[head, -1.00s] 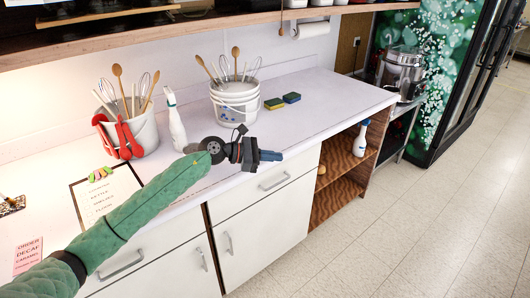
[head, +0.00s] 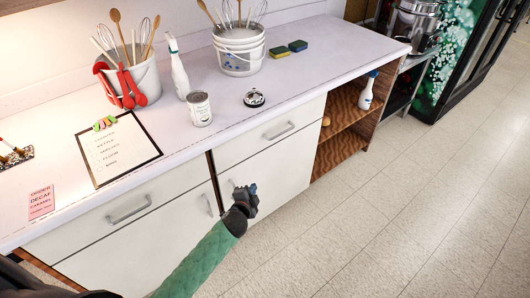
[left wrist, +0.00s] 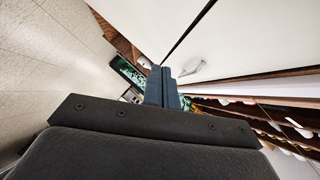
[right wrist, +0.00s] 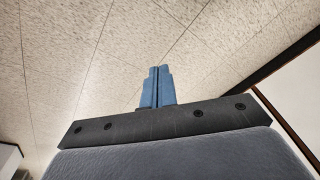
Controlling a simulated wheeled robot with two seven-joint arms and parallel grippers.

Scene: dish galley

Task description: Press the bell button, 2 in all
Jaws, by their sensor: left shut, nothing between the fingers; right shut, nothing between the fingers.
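My left gripper (head: 246,190) is shut and empty, low in front of the white cabinet door, below the counter top and apart from the bell. Its closed fingers show in the left wrist view (left wrist: 161,86). My right gripper (right wrist: 157,86) is shut and empty in the right wrist view, with floor tiles behind it. It is not visible in the head view.
Near the bell stand the can (head: 199,109), a white spray bottle (head: 178,70) and a white bucket of utensils (head: 239,52). Left are another utensil bucket (head: 146,84) and a clipboard (head: 118,150). Sponges (head: 289,49) lie behind. The floor (head: 390,190) at right is clear.

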